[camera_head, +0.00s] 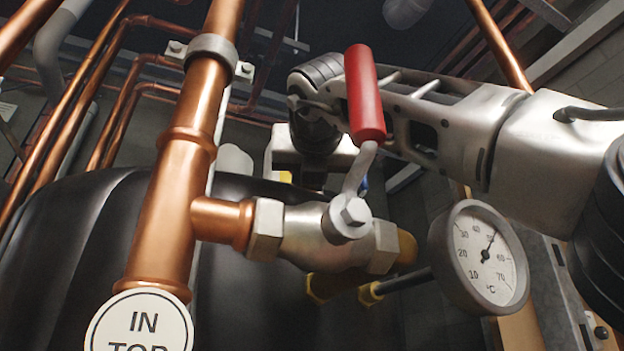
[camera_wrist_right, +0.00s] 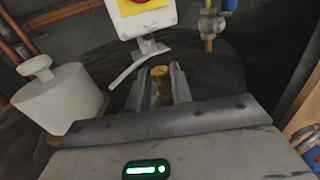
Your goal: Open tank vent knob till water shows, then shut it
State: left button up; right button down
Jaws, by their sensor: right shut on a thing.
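In the right wrist view, a small brass knob (camera_wrist_right: 160,80), which looks like the vent knob, sits between the two grey fingers of my right gripper (camera_wrist_right: 160,86). The fingers are shut on it. A thin pale spout (camera_wrist_right: 125,70) slants down to the left beside the knob. I cannot make out any water at its end. In the head view my right arm reaches in from the right, behind a red-handled valve. Its fingertips and the knob are hidden there. My left gripper is in neither view.
The red lever (camera_head: 365,95) and its valve body (camera_head: 315,235) stand in front, on a copper pipe (camera_head: 178,190). A round temperature dial (camera_head: 485,257) is at the right. The black tank (camera_head: 75,240) lies behind. In the wrist view a white cylinder (camera_wrist_right: 60,100) stands left of my gripper.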

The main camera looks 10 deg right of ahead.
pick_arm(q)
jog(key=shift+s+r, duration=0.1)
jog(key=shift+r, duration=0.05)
pick_arm(e)
jog(key=shift+a+m+h, duration=0.15)
jog(key=shift+m+h, duration=0.55)
jog(key=shift+h, duration=0.4)
pick_arm(q)
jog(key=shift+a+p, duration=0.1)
jog(key=shift+p, duration=0.2)
pick_arm(e)
jog(key=shift+h, duration=0.3)
